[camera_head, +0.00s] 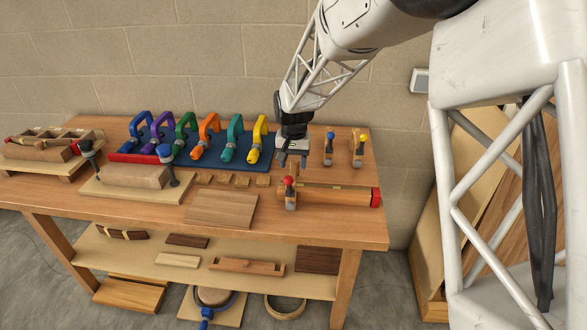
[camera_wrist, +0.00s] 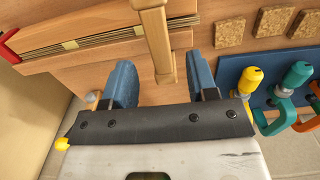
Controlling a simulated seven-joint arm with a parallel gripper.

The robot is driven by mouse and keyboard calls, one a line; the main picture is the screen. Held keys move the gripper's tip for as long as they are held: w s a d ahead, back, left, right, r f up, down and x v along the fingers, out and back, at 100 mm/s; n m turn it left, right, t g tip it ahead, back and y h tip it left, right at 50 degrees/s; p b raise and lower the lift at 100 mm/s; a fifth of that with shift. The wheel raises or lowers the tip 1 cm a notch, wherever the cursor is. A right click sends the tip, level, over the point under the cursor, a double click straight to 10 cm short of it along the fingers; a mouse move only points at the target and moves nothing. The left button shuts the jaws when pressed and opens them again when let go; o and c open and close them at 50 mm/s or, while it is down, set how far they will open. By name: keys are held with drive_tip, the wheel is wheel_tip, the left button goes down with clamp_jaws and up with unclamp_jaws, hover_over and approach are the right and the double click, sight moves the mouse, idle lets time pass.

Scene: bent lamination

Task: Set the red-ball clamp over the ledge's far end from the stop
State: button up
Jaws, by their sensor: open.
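The red-ball clamp (camera_head: 291,200) stands upright at the left end of the wooden ledge (camera_head: 335,196) in the head view. The red stop (camera_head: 376,197) is at the ledge's right end. My gripper (camera_head: 291,160) is open, above and behind the clamp. In the wrist view the stop (camera_wrist: 8,46) is at the top left. A wooden bar (camera_wrist: 154,35), apparently part of the clamp, crosses the layered strips on the ledge (camera_wrist: 95,60). Its near end lies between the spread blue fingers of my gripper (camera_wrist: 164,66), with gaps on both sides. The red ball does not show there.
A blue-ball clamp (camera_head: 329,148) and a yellow-ball clamp (camera_head: 358,150) stand at the back right. Several coloured clamps lie on a blue mat (camera_head: 228,160) to the left. A wooden board (camera_head: 221,208) lies left of the ledge. The front right table edge is clear.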

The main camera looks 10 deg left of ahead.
drive_tip(key=shift+r, duration=2.05)
drive_tip(key=shift+r, duration=0.1)
drive_tip(key=shift+r, duration=2.85)
drive_tip(key=shift+r, duration=0.2)
drive_tip(key=shift+r, duration=2.35)
